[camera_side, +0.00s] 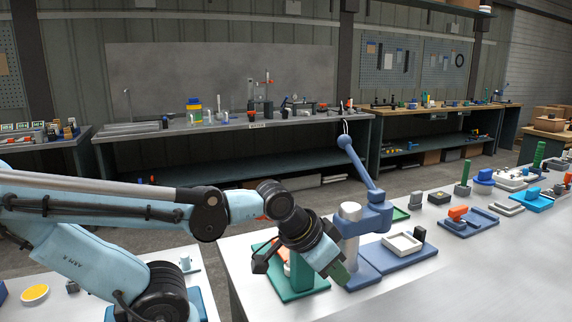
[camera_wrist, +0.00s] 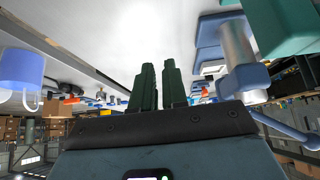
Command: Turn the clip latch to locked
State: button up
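I cannot tell for certain which part is the clip latch. A green base plate (camera_side: 303,291) stands at the bench's near left corner, with an upright part on it mostly hidden behind my gripper. A teal block (camera_wrist: 285,25) fills the top right corner of the wrist view. My gripper (camera_side: 340,273) points down and right, in front of the green base and close to the blue lever press (camera_side: 377,217). In the wrist view its two dark green fingers (camera_wrist: 158,68) are a little apart, with nothing seen between them. Whether it touches anything is unclear.
The press has a white post (camera_side: 349,213) and a long lever rising with a ball (camera_side: 344,141). A white tray (camera_side: 402,243) sits right of it. A blue fixture with an orange part (camera_side: 458,212) stands farther right. The front bench surface (camera_side: 440,290) is clear.

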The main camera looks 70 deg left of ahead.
jog(key=shift+o, duration=1.1)
jog(key=shift+r, duration=0.35)
jog(key=o, duration=0.4)
jog(key=r, duration=0.6)
jog(key=shift+w+a+r, duration=0.1)
jog(key=shift+a+r, duration=0.05)
jog(key=shift+a, duration=0.1)
jog(key=w+a+r+n+g+y, duration=0.1)
jog(key=w+a+r+n+g, duration=0.15)
jog(key=a+n, duration=0.6)
jog(key=w+a+r+n+g, duration=0.1)
jog(key=w+a+n+g, duration=0.25)
jog(key=a, duration=0.95)
jog(key=s+a+f+n+g+h, duration=0.1)
jog(key=a+f+n, duration=0.15)
jog(key=a, duration=0.25)
jog(key=a+f+n, duration=0.1)
jog(key=a+n, duration=0.3)
jog(key=a, duration=0.2)
jog(key=shift+m, duration=0.25)
notch_tip(320, 180, down, 18)
jog(key=shift+r, duration=0.25)
jog(key=shift+c, duration=0.2)
grip_shut()
